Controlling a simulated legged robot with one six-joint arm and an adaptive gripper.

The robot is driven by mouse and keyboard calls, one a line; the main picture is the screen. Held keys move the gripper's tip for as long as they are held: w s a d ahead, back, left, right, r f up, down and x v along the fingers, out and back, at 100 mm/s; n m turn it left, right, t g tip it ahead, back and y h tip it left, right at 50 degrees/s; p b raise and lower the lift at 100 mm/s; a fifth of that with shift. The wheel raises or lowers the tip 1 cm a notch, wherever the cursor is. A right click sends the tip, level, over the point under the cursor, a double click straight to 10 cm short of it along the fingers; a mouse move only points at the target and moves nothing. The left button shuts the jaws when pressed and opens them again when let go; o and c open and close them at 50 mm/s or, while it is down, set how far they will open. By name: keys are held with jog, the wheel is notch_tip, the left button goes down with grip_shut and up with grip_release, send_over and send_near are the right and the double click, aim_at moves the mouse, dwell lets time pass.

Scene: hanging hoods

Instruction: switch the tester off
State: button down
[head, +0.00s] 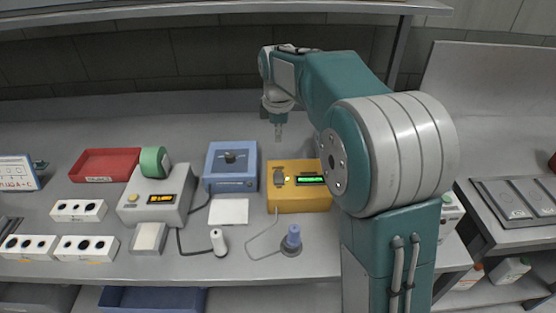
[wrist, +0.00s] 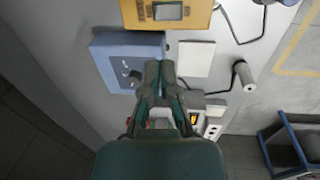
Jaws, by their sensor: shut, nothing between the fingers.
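A yellow box (head: 300,201) with a lit green display (head: 310,180) and a dark switch-like part (head: 279,170) sits on the bench. A cable leads from it to a blue-grey handpiece (head: 291,240). It is probably the tester, but I cannot read a label. My gripper (head: 279,137) is shut and empty, in the air above and behind the blue and yellow boxes in the head view. In the wrist view my shut fingers (wrist: 160,65) show over the blue box's edge, with part of the yellow box (wrist: 190,13) at the top.
A blue box (head: 231,182) with a dark knob (head: 231,156) stands left of the yellow one. Further left are a grey device (head: 148,213) with an orange display, a green roll (head: 153,162), a red tray (head: 90,166) and white socket blocks. A shelf (head: 200,12) runs overhead.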

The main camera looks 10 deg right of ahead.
aim_at(278, 178)
jog(key=f, duration=0.4)
jog(key=w+f, duration=0.1)
jog(key=f, duration=0.8)
jog(key=shift+w+d+f, duration=0.15)
jog(key=shift+w+f, duration=0.15)
jog(key=shift+f, duration=0.2)
jog(key=shift+s, duration=0.15)
jog(key=shift+s+r, duration=0.2)
jog(key=shift+s, duration=0.4)
notch_tip(278, 178, up, 12)
jog(key=s, duration=0.1)
jog(key=shift+s+a, duration=0.15)
jog(key=shift+a, duration=0.2)
jog(key=shift+f, duration=0.1)
